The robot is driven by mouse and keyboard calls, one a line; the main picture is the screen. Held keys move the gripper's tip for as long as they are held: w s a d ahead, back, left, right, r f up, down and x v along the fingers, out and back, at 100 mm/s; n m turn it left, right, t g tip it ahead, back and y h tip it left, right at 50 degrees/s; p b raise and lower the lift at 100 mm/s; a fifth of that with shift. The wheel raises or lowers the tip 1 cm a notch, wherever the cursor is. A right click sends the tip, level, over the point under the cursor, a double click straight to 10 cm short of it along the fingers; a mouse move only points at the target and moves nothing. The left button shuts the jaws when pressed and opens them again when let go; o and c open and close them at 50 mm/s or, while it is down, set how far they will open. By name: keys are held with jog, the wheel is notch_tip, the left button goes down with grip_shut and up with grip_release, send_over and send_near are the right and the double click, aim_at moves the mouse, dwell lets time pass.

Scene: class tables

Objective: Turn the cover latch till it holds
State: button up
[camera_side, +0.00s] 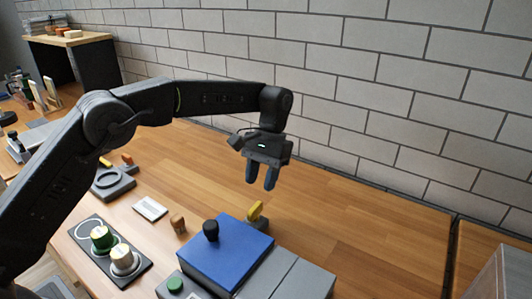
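A blue cover (222,257) with a black knob (211,231) on top lies on the wooden table. A small yellow latch (257,211) stands at the cover's far right edge, on a grey piece. I cannot tell whether the latch holds the cover. My gripper (260,186) hangs above the table, beyond the latch in the picture. Its two dark fingers point down with a narrow gap between them, and nothing is between them.
A grey box (290,278) adjoins the cover at the right. A green button (175,284) is at the cover's front left. A black plate (88,255) bears green and cream knobs. A small wooden block (178,223) and a white card (150,208) lie left.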

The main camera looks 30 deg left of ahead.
jog(key=v, duration=0.6)
jog(key=shift+r, duration=0.2)
jog(key=shift+w, duration=0.15)
jog(key=s+a+r+t, duration=0.5)
jog(key=s+a+r, duration=0.2)
jog(key=s+r, duration=0.5)
jog(key=s+a+f+t, duration=0.2)
jog(key=s+f, duration=0.2)
jog(key=s, duration=0.5)
jog(key=s+a+f+t, duration=0.3)
jog(key=s+f, duration=0.2)
jog(key=s, duration=0.5)
jog(key=shift+f+m, duration=0.3)
